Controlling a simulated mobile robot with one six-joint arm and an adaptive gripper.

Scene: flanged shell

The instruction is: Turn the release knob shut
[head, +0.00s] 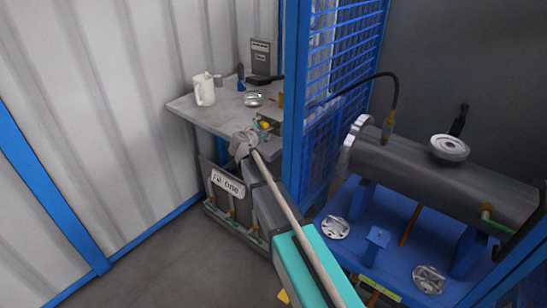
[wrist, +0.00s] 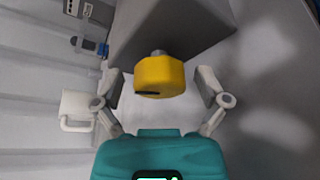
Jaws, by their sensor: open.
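The release knob (wrist: 158,77) is yellow and faceted, with a dark mark low on its near face. It sits on a short metal stem against a grey block (wrist: 180,28) in the wrist view. My gripper (wrist: 160,88) is open, with one finger on each side of the knob and a visible gap on both sides. In the head view, a small yellow spot that looks like the knob (head: 264,124) shows just past my gripper (head: 245,142), at the near edge of the grey table. My arm hides part of that area.
The grey table (head: 190,108) holds a white jug (head: 204,90), a metal flanged part (head: 253,99) and a dark upright device (head: 261,60). A blue mesh fence (head: 296,110) stands close right of my arm. Beyond it, a grey cylinder (head: 430,175) rests on a blue bench.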

